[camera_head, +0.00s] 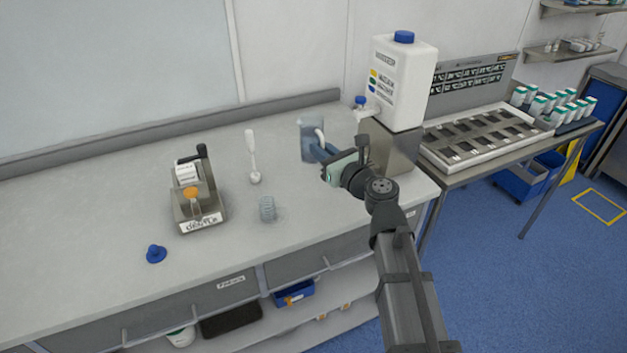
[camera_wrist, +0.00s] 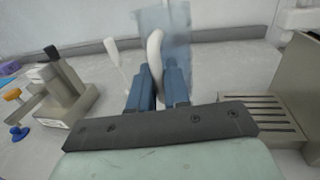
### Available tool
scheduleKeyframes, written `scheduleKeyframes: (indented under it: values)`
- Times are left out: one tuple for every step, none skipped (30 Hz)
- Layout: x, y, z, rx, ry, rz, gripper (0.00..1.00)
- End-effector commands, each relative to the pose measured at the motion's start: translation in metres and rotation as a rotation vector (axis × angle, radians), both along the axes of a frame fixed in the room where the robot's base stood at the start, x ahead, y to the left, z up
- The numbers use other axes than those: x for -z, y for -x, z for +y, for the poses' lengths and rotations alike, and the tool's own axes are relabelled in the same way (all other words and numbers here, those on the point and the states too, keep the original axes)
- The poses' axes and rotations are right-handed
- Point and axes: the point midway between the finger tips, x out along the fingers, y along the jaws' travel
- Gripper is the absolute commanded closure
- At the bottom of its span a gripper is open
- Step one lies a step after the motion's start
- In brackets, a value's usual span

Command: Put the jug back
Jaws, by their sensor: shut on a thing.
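The jug (camera_head: 308,138) is a clear, bluish container with a white curved handle. It stands upright on or just above the grey counter, in front of the white dispenser; I cannot tell whether its base touches. My gripper (camera_head: 318,152) reaches in from the right and is shut on the jug's handle. In the wrist view the white handle (camera_wrist: 155,55) lies between the two blue fingers (camera_wrist: 160,88), with the clear jug body (camera_wrist: 178,30) beyond. The jug's lower part is partly hidden by the fingers in the wrist view.
A white dispenser (camera_head: 404,80) with a blue cap stands on a metal stand (camera_head: 398,150) to the right. A slotted drip grate (camera_wrist: 262,112) is at right. A labelled device (camera_head: 197,195), white spoon (camera_head: 253,160), small clear cup (camera_head: 267,208) and blue stopper (camera_head: 156,254) are left.

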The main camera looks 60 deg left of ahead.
Motion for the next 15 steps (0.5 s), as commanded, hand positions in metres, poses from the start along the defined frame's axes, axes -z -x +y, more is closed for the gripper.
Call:
scheduleKeyframes:
  values:
    - [-0.004, 0.006, -0.005, -0.004, -0.002, 0.001, 1.0]
    - [-0.005, 0.008, -0.007, -0.006, -0.001, 0.001, 1.0]
    - [-0.005, 0.01, -0.008, -0.007, -0.001, 0.001, 1.0]
    - [-0.003, 0.011, -0.008, -0.008, 0.0, 0.002, 1.0]
    - [-0.001, 0.012, -0.009, -0.008, 0.0, 0.002, 1.0]
    - [0.003, 0.012, -0.009, -0.009, 0.0, 0.002, 1.0]
    - [0.007, 0.012, -0.009, -0.009, 0.001, 0.002, 1.0]
    - [0.011, 0.012, -0.009, -0.009, 0.003, 0.003, 1.0]
    - [0.017, 0.012, -0.009, -0.008, 0.003, 0.004, 1.0]
    - [0.021, 0.012, -0.009, -0.008, 0.002, 0.002, 1.0]
    - [0.024, 0.012, -0.008, -0.008, 0.002, 0.003, 1.0]
    - [0.03, 0.012, -0.008, -0.008, 0.002, 0.003, 1.0]
    - [0.034, 0.012, -0.008, -0.008, 0.003, 0.003, 1.0]
    - [0.037, 0.012, -0.008, -0.008, 0.002, 0.003, 1.0]
    - [0.041, 0.012, -0.008, -0.008, 0.0, 0.002, 1.0]
